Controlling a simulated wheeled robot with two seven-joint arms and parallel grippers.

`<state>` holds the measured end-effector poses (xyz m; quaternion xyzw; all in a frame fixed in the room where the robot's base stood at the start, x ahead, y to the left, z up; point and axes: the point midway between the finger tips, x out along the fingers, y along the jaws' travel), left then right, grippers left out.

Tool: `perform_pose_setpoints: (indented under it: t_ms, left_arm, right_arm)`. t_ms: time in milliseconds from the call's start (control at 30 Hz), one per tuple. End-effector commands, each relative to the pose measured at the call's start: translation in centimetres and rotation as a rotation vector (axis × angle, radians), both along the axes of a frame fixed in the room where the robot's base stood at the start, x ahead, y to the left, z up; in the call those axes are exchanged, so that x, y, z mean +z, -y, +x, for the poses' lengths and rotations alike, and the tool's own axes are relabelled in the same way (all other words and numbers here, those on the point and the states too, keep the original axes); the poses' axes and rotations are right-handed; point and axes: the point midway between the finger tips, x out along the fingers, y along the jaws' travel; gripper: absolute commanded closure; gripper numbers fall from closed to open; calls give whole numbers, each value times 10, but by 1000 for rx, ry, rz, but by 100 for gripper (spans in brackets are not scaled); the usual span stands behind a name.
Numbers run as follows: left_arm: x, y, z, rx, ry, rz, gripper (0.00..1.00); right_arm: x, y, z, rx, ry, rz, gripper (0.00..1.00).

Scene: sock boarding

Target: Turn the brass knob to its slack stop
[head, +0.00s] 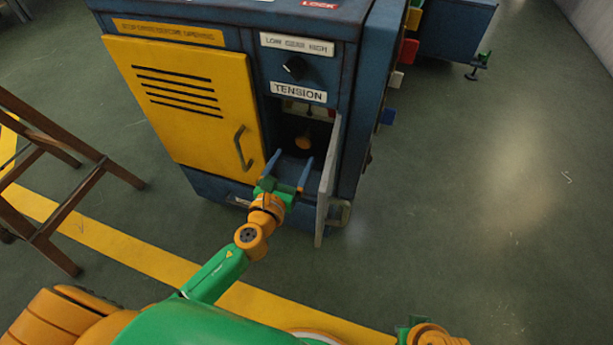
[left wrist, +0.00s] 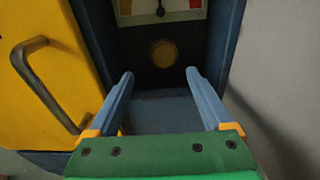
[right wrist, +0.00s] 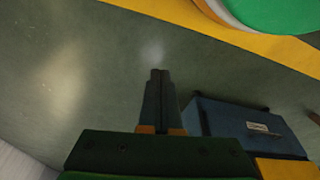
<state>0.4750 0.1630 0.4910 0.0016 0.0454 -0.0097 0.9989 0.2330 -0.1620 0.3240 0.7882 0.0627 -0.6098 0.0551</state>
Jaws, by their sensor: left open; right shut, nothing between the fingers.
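The brass knob (head: 303,143) sits on the back wall inside the open compartment under the TENSION label (head: 298,92). It shows as a dim round disc in the left wrist view (left wrist: 163,53), below a dial (left wrist: 160,10) with a dark pointer. My left gripper (head: 289,168) is open and empty at the compartment mouth. Its fingers point inward, and the knob lies beyond the tips, between them in the left wrist view (left wrist: 160,75). My right gripper (right wrist: 159,72) is shut and empty, over the floor, away from the knob.
The grey compartment door (head: 327,185) stands open close to the right of my left gripper. The yellow panel (head: 185,105) with its handle (head: 243,148) is to the left. A black selector (head: 294,67) sits above. A brown wooden frame (head: 60,180) stands at the left. Floor at right is clear.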

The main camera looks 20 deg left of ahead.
Motion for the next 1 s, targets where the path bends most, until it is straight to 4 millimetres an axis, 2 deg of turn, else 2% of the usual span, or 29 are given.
perform_pose_setpoints:
  t_ms: [33, 67, 167, 500, 600, 800, 867, 1000]
  left_arm:
    - [-13, 3, 2, -12, 43, 61, 16]
    - [-9, 4, 3, -16, 64, 97, 16]
    - [2, 6, 7, -21, 97, 153, 16]
    - [6, 8, 67, -22, 97, 156, 16]
    - [7, 8, 74, -22, 96, 154, 16]
    - [7, 8, 74, -22, 94, 153, 16]
    - [7, 8, 74, -22, 94, 153, 29]
    - [7, 8, 74, -22, 94, 153, 67]
  right_arm:
    - [-21, 0, 1, 0, 7, 1, 100]
    - [-20, 0, 1, -1, 9, 1, 100]
    - [-13, 0, 1, -1, 13, 1, 100]
    - [19, 0, -4, 0, 34, 6, 100]
    - [25, 0, -5, 2, 35, 7, 100]
    - [26, 0, -6, 2, 33, 6, 100]
    - [26, 0, -6, 2, 33, 6, 100]
    - [26, 0, -6, 2, 33, 6, 100]
